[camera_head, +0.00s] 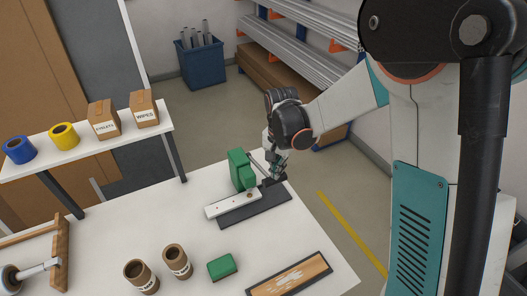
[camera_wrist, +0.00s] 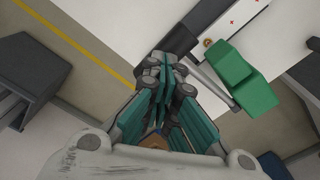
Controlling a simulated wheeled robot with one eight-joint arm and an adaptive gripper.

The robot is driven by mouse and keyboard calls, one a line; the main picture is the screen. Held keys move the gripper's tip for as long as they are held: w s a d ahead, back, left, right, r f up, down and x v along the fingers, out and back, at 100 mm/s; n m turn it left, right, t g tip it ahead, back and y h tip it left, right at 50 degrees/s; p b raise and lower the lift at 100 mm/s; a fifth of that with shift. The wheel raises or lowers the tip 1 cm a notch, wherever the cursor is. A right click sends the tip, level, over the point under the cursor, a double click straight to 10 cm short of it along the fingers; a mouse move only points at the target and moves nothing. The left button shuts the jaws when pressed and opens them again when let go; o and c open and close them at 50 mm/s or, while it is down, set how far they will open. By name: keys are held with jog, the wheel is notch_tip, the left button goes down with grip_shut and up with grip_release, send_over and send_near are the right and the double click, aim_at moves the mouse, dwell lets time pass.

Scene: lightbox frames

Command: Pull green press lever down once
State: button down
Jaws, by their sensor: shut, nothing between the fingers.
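The green press (camera_head: 240,168) stands on a dark base (camera_head: 262,212) on the white table. Its green body also shows at the right of the wrist view (camera_wrist: 248,82). A thin grey lever (camera_head: 257,164) slopes from the green body toward my gripper (camera_head: 274,172). In the wrist view the lever (camera_wrist: 212,84) runs along the right side of my fingers. My gripper (camera_wrist: 165,62) is shut and empty, with its fingertips close beside the lever's outer end. Whether they touch it I cannot tell.
A white strip (camera_head: 225,206) lies in front of the press. Cardboard rolls (camera_head: 176,262), a green block (camera_head: 222,267) and a framed board (camera_head: 290,275) are nearer on the table. A side shelf (camera_head: 85,148) holds tape rolls and boxes. Floor is open beyond the table.

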notch_tip(320, 180, up, 12)
jog(key=w+p, duration=0.2)
jog(key=p, duration=0.4)
jog(key=shift+a+p, duration=0.3)
jog(key=shift+a, duration=0.15)
jog(key=shift+r, duration=0.1)
jog(key=s+d+n+t+b, duration=0.3)
jog(key=s+d+b, duration=0.4)
jog(key=s+b, duration=0.4)
jog(key=s+d+f+n+t+b, duration=0.4)
jog(key=s+f+b, duration=0.4)
jog(key=s+b, duration=0.2)
jog(key=shift+s+d, duration=0.45)
jog(key=shift+s, duration=0.6)
